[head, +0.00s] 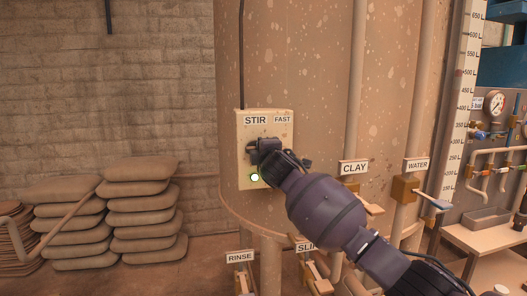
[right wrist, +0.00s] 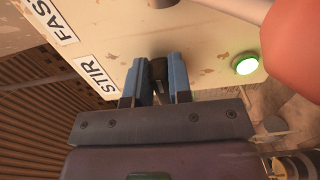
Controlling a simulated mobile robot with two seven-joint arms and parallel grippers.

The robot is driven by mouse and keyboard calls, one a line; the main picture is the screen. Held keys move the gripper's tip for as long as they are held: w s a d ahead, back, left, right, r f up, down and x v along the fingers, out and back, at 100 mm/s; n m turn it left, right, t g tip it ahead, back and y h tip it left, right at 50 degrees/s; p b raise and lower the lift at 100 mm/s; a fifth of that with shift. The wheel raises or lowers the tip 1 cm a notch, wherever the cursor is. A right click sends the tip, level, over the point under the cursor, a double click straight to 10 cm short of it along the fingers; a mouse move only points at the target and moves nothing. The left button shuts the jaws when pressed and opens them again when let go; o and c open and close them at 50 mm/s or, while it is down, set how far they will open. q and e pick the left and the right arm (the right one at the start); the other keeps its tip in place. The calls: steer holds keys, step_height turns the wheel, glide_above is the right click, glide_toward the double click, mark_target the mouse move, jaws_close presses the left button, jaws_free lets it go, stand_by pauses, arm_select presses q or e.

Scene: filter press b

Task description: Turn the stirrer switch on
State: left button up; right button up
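The stirrer box (head: 243,122) is a cream panel on the big tan tank, labelled STIR and FAST. A green lamp (head: 254,177) glows low on it; the lamp also shows lit in the right wrist view (right wrist: 244,65). My right gripper (head: 262,148) is at the box front and covers part of it. In the right wrist view my right gripper (right wrist: 160,78) has its blue fingers on both sides of a small dark switch (right wrist: 158,70) beside the STIR label, apparently touching it. The switch's exact position is hard to read. My left gripper is out of view.
CLAY (head: 354,168), WATER (head: 417,165), RINSE (head: 240,257) and SLIP signs mark pipes and valves nearby. Stacked sacks (head: 145,210) lie at the left. A rounded orange-red part (right wrist: 292,45) looms close at the wrist view's right. The wall area left of the box is clear.

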steer(key=o, duration=0.4)
steer(key=shift+c, duration=0.2)
steer(key=shift+s, duration=0.15)
steer(key=s+d+b, duration=0.1)
steer(key=s+d, duration=0.1)
steer(key=s, duration=0.8)
steer(key=shift+s, duration=0.15)
